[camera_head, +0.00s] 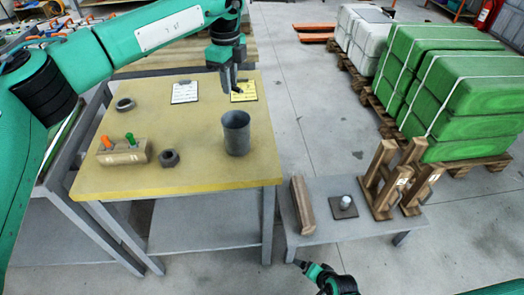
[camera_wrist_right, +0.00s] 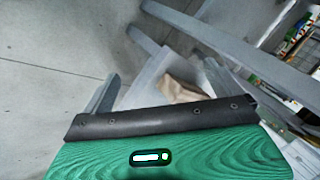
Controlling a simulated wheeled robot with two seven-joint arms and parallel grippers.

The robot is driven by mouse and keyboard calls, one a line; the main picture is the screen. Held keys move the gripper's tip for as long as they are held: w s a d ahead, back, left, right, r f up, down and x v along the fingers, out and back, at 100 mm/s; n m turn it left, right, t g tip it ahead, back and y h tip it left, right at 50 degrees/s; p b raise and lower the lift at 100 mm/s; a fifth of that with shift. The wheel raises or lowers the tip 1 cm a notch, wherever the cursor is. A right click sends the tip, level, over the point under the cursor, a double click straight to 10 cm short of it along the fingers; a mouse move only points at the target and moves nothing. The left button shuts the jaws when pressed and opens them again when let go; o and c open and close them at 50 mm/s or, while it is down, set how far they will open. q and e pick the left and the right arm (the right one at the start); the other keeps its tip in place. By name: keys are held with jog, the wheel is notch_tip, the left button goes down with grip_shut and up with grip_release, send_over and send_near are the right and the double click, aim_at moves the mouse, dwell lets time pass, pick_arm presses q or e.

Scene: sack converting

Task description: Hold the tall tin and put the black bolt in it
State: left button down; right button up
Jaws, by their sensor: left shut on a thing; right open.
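The tall tin (camera_head: 236,134), a grey open-topped cylinder, stands upright near the right edge of the yellow-topped table in the head view. My left gripper (camera_head: 232,88) points down above the table, behind and above the tin, and is apart from it. It is shut on a small dark piece at its fingertips, which looks like the black bolt (camera_head: 238,91); its shape is hard to make out. My right gripper (camera_head: 302,265) is open and empty, low by the front of the small grey table. The right wrist view shows neither tin nor bolt.
The yellow table (camera_head: 200,179) also holds a wooden block with orange and green pegs (camera_head: 124,153), a dark nut (camera_head: 169,158), a ring (camera_head: 125,104) and two cards. The low grey table (camera_head: 330,222) bears a wooden bar, a plate with a white knob and a wooden rack (camera_head: 383,180).

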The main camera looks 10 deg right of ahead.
jog(key=w+r+m+t+y, duration=0.1)
jog(key=w+r+m+t, duration=0.2)
jog(key=w+r+m, duration=0.65)
jog(key=w+r+m+t+y, duration=0.2)
jog(key=r+m+t, duration=0.2)
jog(key=r, duration=1)
jog(key=w+r+m+t+y, duration=0.1)
jog(key=w+r+m+t, duration=0.2)
jog(key=w+r+m, duration=0.55)
jog(key=g+y, duration=0.2)
jog(key=y, duration=0.2)
send_near(236, 132)
jog(key=shift+n, duration=0.3)
jog(key=w+f, duration=0.1)
jog(key=w+d+f, duration=0.1)
jog(key=f, duration=0.1)
jog(key=w+f, duration=0.1)
jog(key=shift+d+f, duration=0.15)
jog(key=shift+f, duration=0.15)
jog(key=shift+w+a+r, duration=0.1)
jog(key=shift+a, duration=0.2)
jog(key=x, duration=1.1)
jog(key=shift+w+a, duration=0.15)
jog(key=shift+w, duration=0.2)
jog(key=c, duration=1.1)
